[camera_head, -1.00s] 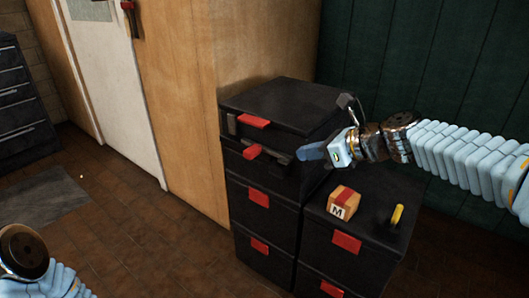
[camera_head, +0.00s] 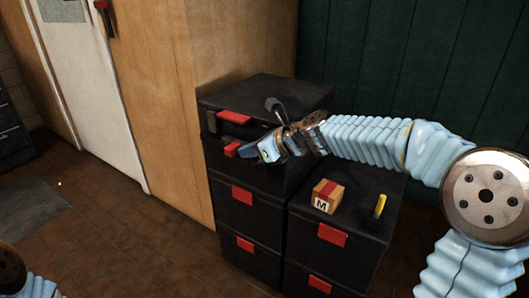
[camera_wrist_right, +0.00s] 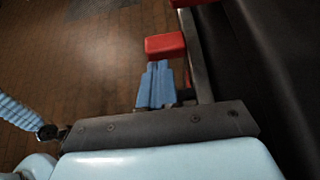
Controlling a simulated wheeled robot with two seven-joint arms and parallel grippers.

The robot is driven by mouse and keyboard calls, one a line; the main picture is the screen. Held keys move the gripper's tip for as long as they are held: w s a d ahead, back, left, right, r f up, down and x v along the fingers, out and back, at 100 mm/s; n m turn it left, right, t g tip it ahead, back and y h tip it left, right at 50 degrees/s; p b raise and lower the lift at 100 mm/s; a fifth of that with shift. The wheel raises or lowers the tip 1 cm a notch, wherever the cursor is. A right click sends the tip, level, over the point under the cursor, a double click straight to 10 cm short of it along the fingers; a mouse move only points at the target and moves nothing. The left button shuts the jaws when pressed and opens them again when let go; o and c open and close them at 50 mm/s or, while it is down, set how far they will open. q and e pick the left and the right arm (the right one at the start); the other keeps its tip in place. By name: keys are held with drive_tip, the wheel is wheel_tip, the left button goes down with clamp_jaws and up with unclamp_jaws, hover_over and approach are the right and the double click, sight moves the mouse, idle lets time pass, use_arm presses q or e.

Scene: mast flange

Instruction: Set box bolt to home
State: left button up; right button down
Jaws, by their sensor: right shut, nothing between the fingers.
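A black box stack (camera_head: 265,95) stands against the wooden cabinet, with a red handle (camera_head: 234,117) near its top. Just below that, a smaller red grip (camera_head: 232,148) sticks out at the front left; I cannot tell for sure whether it is the bolt. In the right wrist view a red block (camera_wrist_right: 165,46) lies just beyond my fingertips, beside a grey bar (camera_wrist_right: 196,62). My right gripper (camera_head: 248,154) is shut and empty, its blue fingers (camera_wrist_right: 157,68) pointing at the red block. Whether they touch it is unclear. My left gripper is out of view.
A lower black drawer unit (camera_head: 375,215) stands on the right, bearing an orange box marked M (camera_head: 327,197) and a yellow handle (camera_head: 380,206). A green panelled wall (camera_head: 430,70) is behind. The brown floor (camera_head: 120,230) at left is open.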

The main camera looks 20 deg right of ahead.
sight(231, 146)
drive_tip(key=shift+w+a, duration=0.4)
drive_tip(key=shift+w, duration=0.1)
drive_tip(key=shift+w+a+r+p, duration=0.2)
drive_tip(key=shift+w+p, duration=0.05)
drive_tip(key=shift+p, duration=0.15)
drive_tip(key=w+a+p, duration=0.2)
drive_tip(key=w, duration=0.1)
drive_tip(key=shift+a+f, duration=0.1)
drive_tip(key=shift+a, duration=0.1)
